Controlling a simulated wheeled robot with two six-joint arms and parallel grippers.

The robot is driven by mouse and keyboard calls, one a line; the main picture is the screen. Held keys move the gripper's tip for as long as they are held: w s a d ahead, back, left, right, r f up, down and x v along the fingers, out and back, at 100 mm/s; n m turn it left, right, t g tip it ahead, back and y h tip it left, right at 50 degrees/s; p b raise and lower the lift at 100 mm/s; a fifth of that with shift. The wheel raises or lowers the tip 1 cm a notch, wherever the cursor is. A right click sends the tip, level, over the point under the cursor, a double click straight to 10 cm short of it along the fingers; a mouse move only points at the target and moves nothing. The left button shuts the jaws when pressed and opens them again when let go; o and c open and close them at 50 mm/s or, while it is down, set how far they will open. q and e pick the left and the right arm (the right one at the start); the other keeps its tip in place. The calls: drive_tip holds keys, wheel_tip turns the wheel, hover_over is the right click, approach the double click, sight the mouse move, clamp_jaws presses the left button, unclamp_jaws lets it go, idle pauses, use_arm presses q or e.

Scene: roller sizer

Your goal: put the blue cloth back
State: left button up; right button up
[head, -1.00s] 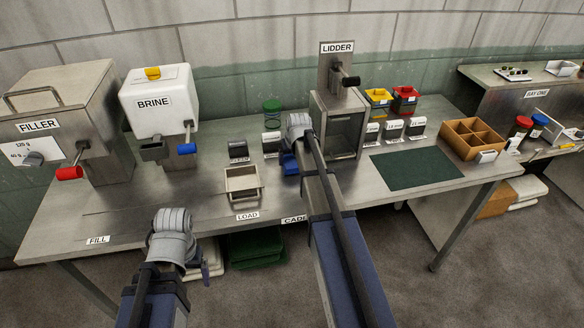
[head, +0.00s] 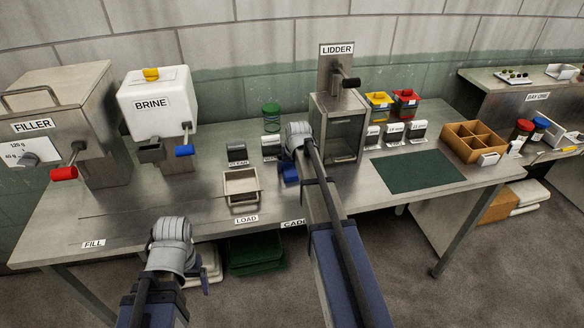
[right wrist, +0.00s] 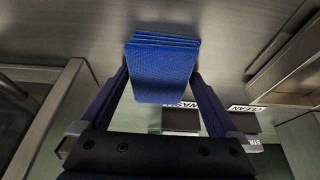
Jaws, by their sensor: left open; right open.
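The blue cloth (right wrist: 163,72) is a folded pad with layered edges, seen between the fingers of my right gripper (right wrist: 162,85) in the right wrist view. That gripper is open. I cannot tell whether its fingers touch the cloth. In the head view, blue (head: 290,172) shows below my right wrist, over the bench between the small tray and the lidder; my arm hides most of that spot. The label holders marked CLEAN (head: 237,153) and WASH (head: 271,146) stand just behind and left. My left gripper (head: 205,283) is open and empty in front of the bench's front edge.
The lidder (head: 339,125) stands close right of my right gripper. A beige tray (head: 241,198) is to its left. A green mat (head: 413,171) and a wooden divided box (head: 474,142) lie further right. The brine tank (head: 160,100) and filler (head: 60,120) stand left.

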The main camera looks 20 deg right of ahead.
drive_tip(key=shift+r, duration=0.1)
drive_tip(key=shift+r+p, duration=0.2)
drive_tip(key=shift+p, duration=0.1)
drive_tip(key=p+v, duration=1)
drive_tip(key=v, duration=0.1)
drive_tip(key=shift+s+r+p, duration=0.2)
drive_tip(key=shift+r+p, duration=0.1)
drive_tip(key=shift+p, duration=0.1)
drive_tip(key=shift+w+f, duration=0.1)
drive_tip(key=shift+f, duration=0.05)
drive_tip(key=b+x, duration=1.1)
drive_tip(key=x, duration=0.1)
